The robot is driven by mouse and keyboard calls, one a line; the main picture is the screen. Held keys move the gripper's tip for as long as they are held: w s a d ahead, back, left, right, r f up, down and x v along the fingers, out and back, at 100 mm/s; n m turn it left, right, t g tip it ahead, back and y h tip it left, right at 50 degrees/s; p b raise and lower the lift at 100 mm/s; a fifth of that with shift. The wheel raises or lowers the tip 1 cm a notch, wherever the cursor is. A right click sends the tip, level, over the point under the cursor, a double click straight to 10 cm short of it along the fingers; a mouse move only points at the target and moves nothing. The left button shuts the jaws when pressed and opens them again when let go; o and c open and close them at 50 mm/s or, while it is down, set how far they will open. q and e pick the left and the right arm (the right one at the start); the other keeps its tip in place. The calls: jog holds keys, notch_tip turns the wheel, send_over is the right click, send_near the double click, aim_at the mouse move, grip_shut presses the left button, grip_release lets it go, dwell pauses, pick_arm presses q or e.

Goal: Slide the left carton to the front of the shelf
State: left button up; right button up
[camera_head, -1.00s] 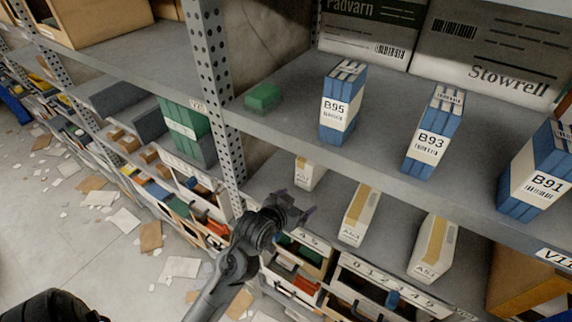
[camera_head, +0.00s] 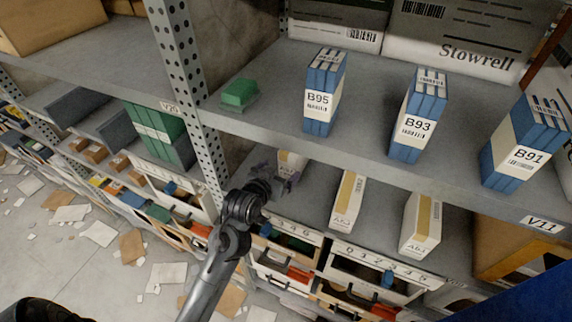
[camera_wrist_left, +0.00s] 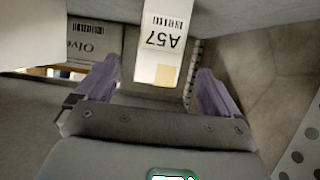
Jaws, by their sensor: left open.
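The left carton (camera_head: 291,160), white with a yellow band, stands at the left of the lower shelf (camera_head: 318,198). My right gripper is not in view.
Two similar cartons, a middle one (camera_head: 347,200) and a right one (camera_head: 421,224), stand on the same shelf. A perforated upright (camera_head: 184,95) is close on the left. The upper shelf (camera_head: 265,112) overhangs, holding blue-and-white binders. Open drawers (camera_head: 285,270) lie below.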

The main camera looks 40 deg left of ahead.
aim_at(287, 164)
pick_arm(q)
jog(key=p+x, duration=0.1)
jog(key=x, duration=0.7)
jog(key=shift+w, duration=0.15)
jog(key=shift+w+a+f, duration=0.25)
jog(key=shift+w+f, duration=0.05)
jog(key=shift+w, duration=0.35)
jog(key=shift+c, duration=0.2)
jog(key=c, duration=1.3)
jog(key=shift+s+p, duration=0.1)
jog(key=shift+p, duration=0.2)
